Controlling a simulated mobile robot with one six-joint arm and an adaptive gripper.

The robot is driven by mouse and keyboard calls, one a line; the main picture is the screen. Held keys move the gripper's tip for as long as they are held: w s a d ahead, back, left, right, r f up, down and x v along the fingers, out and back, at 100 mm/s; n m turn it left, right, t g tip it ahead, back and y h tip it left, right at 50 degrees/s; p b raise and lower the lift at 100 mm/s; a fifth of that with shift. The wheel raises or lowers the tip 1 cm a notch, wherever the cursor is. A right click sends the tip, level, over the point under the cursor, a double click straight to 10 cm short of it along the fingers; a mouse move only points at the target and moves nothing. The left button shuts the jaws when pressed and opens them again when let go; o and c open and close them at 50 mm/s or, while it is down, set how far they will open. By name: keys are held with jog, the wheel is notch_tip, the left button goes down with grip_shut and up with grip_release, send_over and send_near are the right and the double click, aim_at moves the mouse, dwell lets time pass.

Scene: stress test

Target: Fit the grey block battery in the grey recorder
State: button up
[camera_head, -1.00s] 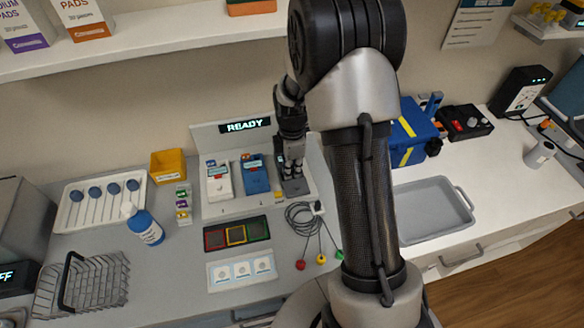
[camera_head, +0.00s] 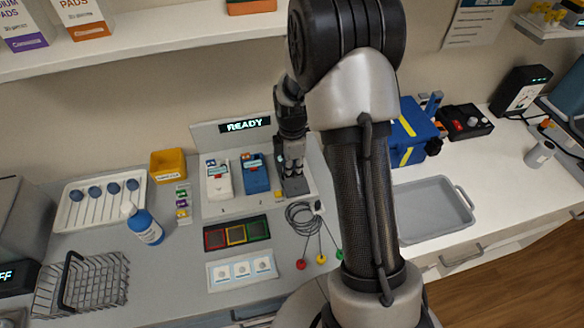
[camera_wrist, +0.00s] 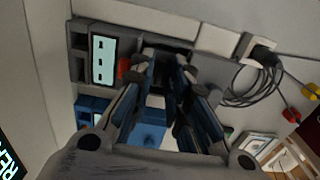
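The grey recorder (camera_head: 296,188) stands at the right end of the row on the READY stand. In the wrist view it has a pale display (camera_wrist: 103,59), a red part and a dark recess partly behind my fingertips. My gripper (camera_head: 293,167) is directly over this recorder, pointing down. In the wrist view its two fingers (camera_wrist: 168,68) stand apart at the dark recess, with the blue recorder (camera_wrist: 150,132) showing through the gap. I cannot make out a grey block battery between the fingers; it may be in the dark recess, hidden by the tips.
A white recorder (camera_head: 219,181) and the blue recorder (camera_head: 255,177) stand to the left. A coiled cable (camera_head: 300,214) with coloured ends lies in front. Small coloured batteries (camera_head: 182,203) are in a rack. A yellow bin (camera_head: 168,165) and an empty grey tray (camera_head: 432,207) stand farther off.

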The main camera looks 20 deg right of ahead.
jog(key=shift+r, duration=0.15)
jog(key=shift+r+p, duration=1.55)
jog(key=shift+r, duration=0.35)
jog(key=shift+o, duration=0.3)
jog(key=o, duration=0.5)
jog(key=shift+r+p, duration=1.15)
jog(key=shift+r, duration=0.35)
